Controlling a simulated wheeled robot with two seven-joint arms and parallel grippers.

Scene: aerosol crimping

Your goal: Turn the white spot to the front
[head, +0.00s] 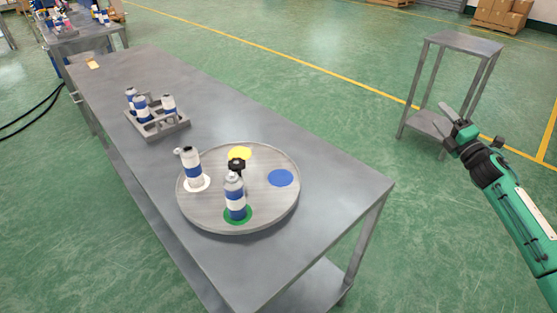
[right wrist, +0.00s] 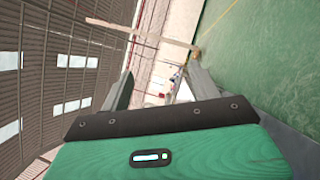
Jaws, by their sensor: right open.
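A round grey turntable (head: 265,205) lies on the metal table. The white spot (head: 197,183) is at its left side, with a blue and white aerosol can (head: 192,166) standing on it. The green spot (head: 238,215) is at the front, with another blue and white can (head: 234,196) on it. The yellow spot (head: 239,153) is at the back and the blue spot (head: 281,178) at the right; both are bare. A black knob (head: 237,165) stands near the middle, partly hidden by the front can. My right gripper (head: 450,116) is open and empty, well right of the table. My left gripper is out of view.
A grey rack (head: 160,128) with several cans stands on the table (head: 325,181) behind the turntable. A tall metal stand (head: 465,42) is at the right. Open green floor lies between it and the table.

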